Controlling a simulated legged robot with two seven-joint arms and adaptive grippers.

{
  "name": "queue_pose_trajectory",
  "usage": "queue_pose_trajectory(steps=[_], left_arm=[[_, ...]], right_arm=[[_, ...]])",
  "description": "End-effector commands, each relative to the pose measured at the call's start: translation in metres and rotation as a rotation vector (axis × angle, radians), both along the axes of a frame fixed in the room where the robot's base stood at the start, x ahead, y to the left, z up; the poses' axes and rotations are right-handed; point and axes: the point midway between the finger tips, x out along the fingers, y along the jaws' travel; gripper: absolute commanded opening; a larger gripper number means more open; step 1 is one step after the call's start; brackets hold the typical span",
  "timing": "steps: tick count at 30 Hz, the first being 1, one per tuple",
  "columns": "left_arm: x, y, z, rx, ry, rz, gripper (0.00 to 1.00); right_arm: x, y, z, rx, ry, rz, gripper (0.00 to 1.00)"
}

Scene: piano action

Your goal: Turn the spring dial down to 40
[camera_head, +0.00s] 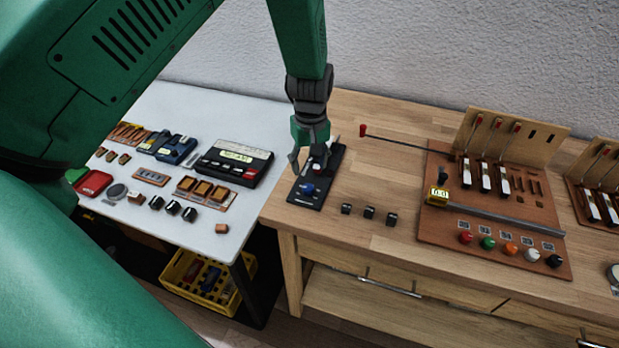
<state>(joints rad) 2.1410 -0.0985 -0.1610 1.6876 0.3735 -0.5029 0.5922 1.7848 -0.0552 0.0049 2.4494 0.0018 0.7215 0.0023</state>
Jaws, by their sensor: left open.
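My left gripper (306,158) is open and points down over a narrow black panel (322,190) at the left end of the wooden bench. The gripper hides part of the panel's back, and I cannot tell whether the fingers touch a knob. No dial scale or number is readable on the panel, so I cannot tell which part is the spring dial. My right gripper is not in view.
A red-tipped rod (400,141) lies behind. The white table (225,110) holds a black display box (232,162).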

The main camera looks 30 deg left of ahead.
Motion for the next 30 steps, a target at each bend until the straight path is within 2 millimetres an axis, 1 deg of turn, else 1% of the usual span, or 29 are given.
queue_pose_trajectory(steps=[1,3,6,9,30], left_arm=[[0.001,0.0,0.011,0.001,-0.002,0.0,0.46],[0.002,0.0,0.022,0.001,-0.002,0.001,0.46],[0.002,0.0,0.034,0.002,-0.001,0.001,0.46],[0.002,0.0,0.039,0.001,0.002,0.001,0.46],[0.001,0.0,0.041,0.0,0.002,0.001,0.46]], right_arm=[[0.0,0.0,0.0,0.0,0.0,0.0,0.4],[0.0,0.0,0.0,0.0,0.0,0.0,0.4],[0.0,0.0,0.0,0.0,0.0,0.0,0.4],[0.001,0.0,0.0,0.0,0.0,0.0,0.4],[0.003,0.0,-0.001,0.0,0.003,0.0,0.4]])
